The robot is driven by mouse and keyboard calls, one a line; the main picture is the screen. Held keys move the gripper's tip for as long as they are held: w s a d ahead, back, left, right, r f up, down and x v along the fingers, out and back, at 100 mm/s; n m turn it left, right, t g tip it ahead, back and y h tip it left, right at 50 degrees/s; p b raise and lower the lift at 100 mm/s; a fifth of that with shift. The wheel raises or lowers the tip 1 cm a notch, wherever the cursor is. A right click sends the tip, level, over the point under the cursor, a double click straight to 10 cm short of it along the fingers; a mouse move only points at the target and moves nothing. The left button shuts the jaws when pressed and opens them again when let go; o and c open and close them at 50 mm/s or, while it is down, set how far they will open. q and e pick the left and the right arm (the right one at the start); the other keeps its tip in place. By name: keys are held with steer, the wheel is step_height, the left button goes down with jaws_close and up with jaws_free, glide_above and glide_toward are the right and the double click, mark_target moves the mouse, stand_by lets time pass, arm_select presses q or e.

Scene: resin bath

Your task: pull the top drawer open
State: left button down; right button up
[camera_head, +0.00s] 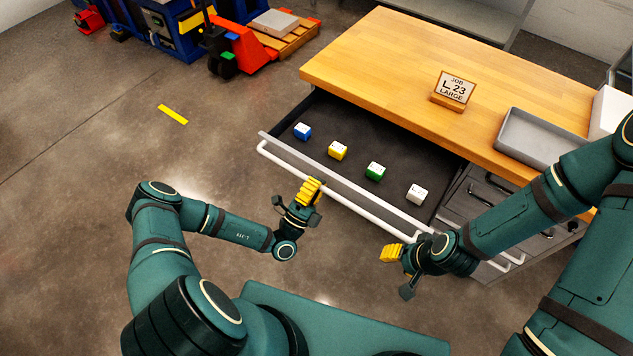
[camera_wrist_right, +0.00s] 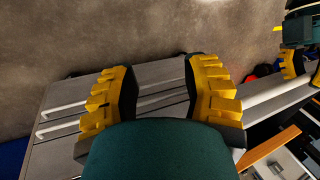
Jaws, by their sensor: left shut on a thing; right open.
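The wide top drawer (camera_head: 300,153) under the wooden worktop is pulled out, its dark inside in view. A long pale bar handle (camera_head: 365,213) runs along its front. My left gripper (camera_head: 312,188) is shut on this handle left of its middle; the fingers partly hide the grip. My right gripper (camera_head: 391,252) is open and empty, in front of the drawer's right end and apart from the handle. In the right wrist view its yellow fingers (camera_wrist_right: 162,88) stand wide apart over grey drawer fronts.
A sign (camera_head: 453,88) and grey tray (camera_head: 505,147) stand on the worktop (camera_head: 400,60). Smaller drawers (camera_head: 478,192) are at right.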

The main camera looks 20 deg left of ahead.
arm_select(q)
steer(key=c, duration=1.2)
jaws_free()
steer(key=shift+c, duration=0.2)
steer(key=v, duration=1.2)
steer(key=shift+d, duration=0.15)
